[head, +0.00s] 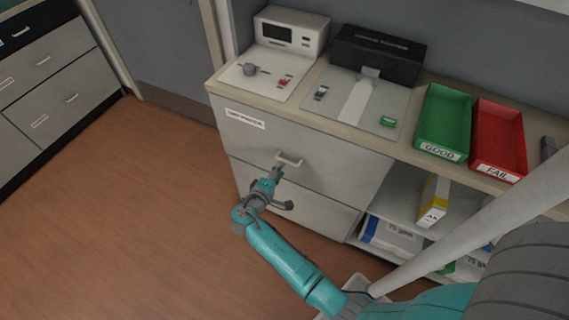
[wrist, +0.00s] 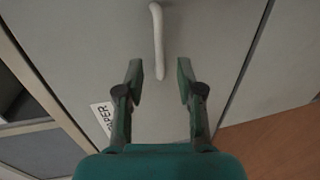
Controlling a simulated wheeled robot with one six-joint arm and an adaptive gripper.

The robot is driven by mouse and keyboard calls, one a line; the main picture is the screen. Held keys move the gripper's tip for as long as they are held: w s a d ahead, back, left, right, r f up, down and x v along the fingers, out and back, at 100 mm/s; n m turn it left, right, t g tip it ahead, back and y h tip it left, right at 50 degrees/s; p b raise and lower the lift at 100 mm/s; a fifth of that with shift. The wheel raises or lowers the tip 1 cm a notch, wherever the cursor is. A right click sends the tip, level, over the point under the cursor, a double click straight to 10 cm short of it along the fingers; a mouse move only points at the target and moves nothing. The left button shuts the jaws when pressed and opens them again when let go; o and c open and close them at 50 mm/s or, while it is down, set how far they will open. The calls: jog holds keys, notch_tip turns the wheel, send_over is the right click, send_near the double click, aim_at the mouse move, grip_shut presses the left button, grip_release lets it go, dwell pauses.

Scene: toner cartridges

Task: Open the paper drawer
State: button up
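The paper drawer (head: 331,157) is the upper grey drawer of the cabinet, and its front looks flush. A small white label is at its upper left; in the wrist view the part of the label (wrist: 104,117) that shows reads "PAPER". The pale bar handle (head: 290,158) sits on the drawer front. My gripper (head: 277,172) is just in front of the handle. In the wrist view my gripper (wrist: 160,70) is open, and the handle (wrist: 157,40) appears in the gap between the fingertips, mostly beyond them, with no visible contact.
A lower drawer (head: 300,203) is below. Open shelves at right hold paper packs (head: 391,236) and a yellow-and-white box (head: 432,202). The worktop carries a white device (head: 291,32), a black box (head: 377,54), a green tray (head: 421,137) and a red tray (head: 476,155). The floor at left is clear.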

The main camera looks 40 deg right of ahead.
jog(key=shift+x, duration=2.5)
grip_shut()
